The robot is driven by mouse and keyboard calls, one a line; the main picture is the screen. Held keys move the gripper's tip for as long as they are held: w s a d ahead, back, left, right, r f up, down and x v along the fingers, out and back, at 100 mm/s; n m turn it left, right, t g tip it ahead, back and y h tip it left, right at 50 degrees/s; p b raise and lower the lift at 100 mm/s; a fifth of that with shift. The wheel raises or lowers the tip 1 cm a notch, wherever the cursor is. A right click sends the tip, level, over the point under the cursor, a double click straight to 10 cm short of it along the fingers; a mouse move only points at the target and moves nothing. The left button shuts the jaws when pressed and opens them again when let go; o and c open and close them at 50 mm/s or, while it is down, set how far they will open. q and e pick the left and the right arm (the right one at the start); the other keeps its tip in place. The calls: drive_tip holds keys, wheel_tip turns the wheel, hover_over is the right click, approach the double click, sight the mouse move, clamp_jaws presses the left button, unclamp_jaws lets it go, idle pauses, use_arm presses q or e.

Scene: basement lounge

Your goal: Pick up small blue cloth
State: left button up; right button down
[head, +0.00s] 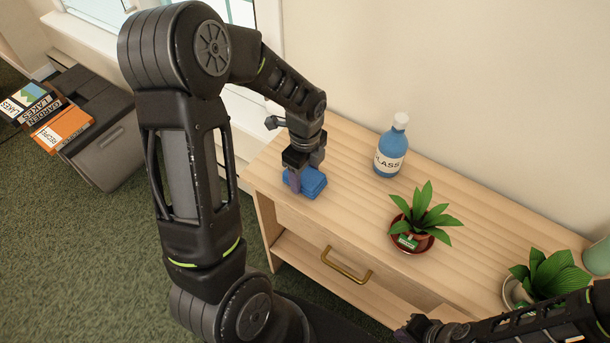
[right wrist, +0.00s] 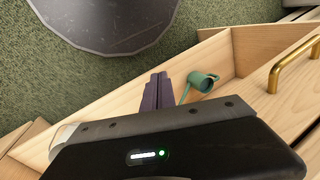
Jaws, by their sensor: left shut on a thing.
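The small blue cloth (head: 313,184) is a folded block near the left end of the wooden cabinet top, in the head view. My left gripper (head: 294,182) reaches down from above and is shut on the cloth's left side. The gripper hides part of the cloth. I cannot tell whether the cloth is clear of the wood. My right gripper (head: 412,330) is low at the cabinet's front in the head view. In the right wrist view its two fingers (right wrist: 158,92) are together with nothing visible between them.
A blue bottle (head: 391,150) and a potted plant (head: 421,222) stand right of the cloth on the cabinet (head: 480,235). Another plant (head: 548,273) is at the far right. A brass handle (head: 346,266) juts from the front.

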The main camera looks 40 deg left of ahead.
sight(305, 175)
use_arm(q)
wheel_tip(305, 175, up, 10)
drive_tip(key=shift+f+b, duration=0.1)
drive_tip(key=shift+b, duration=0.35)
idle(0.3)
drive_tip(key=o, duration=0.7)
drive_tip(key=c, duration=0.5)
drive_tip(key=shift+c, duration=0.2)
